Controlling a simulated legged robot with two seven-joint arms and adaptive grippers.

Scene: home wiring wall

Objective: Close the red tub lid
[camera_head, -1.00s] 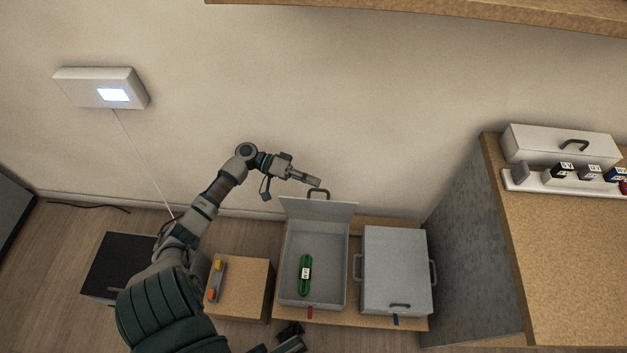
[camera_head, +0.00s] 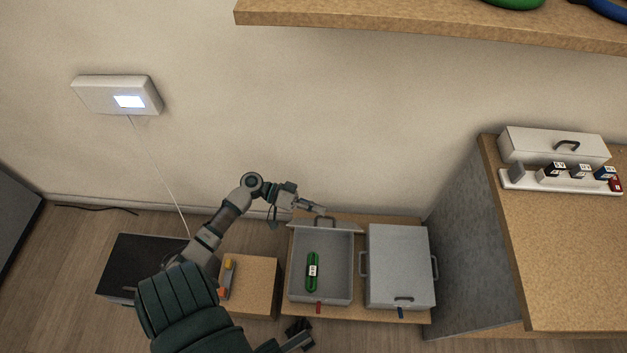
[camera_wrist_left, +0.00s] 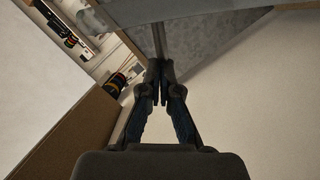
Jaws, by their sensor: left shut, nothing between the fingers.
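The red tub (camera_head: 343,262) is the grey box with a red tag on its front, standing open. A green bundle (camera_head: 312,272) with a white label lies inside it. Its lid (camera_head: 338,227) is raised at the back edge and looks narrow from above, with a dark handle at its top. My left gripper (camera_head: 321,211) is shut and empty, at the lid's upper edge near the handle; whether it touches is unclear. The left wrist view shows its closed fingertips (camera_wrist_left: 161,82) near a grey surface. What seems to be my right gripper (camera_head: 300,335) shows at the bottom edge, its jaws unclear.
A closed grey tub (camera_head: 398,255) with a blue tag stands right of the red one. A wooden block (camera_head: 256,287) stands left of it. A high counter (camera_head: 560,260) is at right, and a shelf (camera_head: 430,28) overhangs the top.

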